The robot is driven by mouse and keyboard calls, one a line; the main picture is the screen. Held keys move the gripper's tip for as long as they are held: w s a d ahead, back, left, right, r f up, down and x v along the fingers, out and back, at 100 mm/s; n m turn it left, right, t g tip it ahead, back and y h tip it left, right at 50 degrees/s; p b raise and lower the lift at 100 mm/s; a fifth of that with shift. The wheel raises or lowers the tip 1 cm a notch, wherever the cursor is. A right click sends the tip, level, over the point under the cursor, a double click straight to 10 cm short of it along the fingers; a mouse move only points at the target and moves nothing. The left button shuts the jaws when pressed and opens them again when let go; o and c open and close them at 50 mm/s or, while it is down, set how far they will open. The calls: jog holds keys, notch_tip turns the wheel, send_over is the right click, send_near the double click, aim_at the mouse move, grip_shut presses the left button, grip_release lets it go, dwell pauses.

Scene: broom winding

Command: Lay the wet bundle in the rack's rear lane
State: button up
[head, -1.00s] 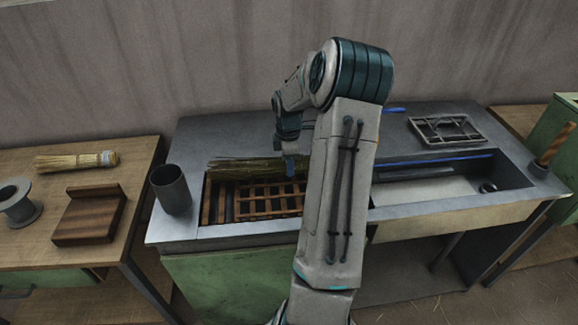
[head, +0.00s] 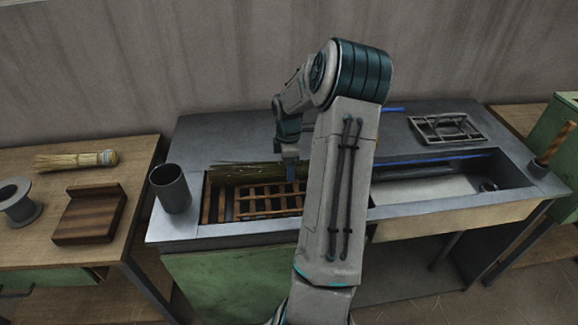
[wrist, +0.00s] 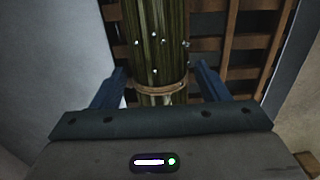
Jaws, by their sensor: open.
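The wet bundle (head: 245,174) is a long bunch of green-brown stalks along the back of the slatted wooden rack (head: 268,203) in the sunken basin. In the wrist view the bundle (wrist: 158,45) shows a tan band and shiny drops. My gripper (head: 291,174) is over the bundle's right part. In the wrist view my gripper (wrist: 160,78) is open, with one blue finger on each side of the bundle near the band and visible gaps beside it. The rack slats (wrist: 250,43) show beyond the bundle. My arm hides the bundle's right end in the head view.
A dark cup (head: 171,190) stands left of the basin. A second basin (head: 435,190) lies right of my arm, with a wire tray (head: 446,129) behind it. The left table holds a finished broom head (head: 75,160), a wooden block (head: 90,214) and a spool (head: 17,201).

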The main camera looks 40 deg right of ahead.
notch_tip(320, 180, up, 11)
jog(key=a+r+m, duration=0.1)
jog(key=a+r, duration=0.2)
jog(key=a, duration=0.5)
jog(key=s+a+r+m+t, duration=0.3)
jog(key=s+a+m, duration=0.7)
jog(key=s+a, duration=0.9)
jog(key=a, duration=0.3)
jog(key=shift+s+m, duration=0.2)
jog(key=shift+m, duration=0.2)
jog(key=shift+d, duration=0.15)
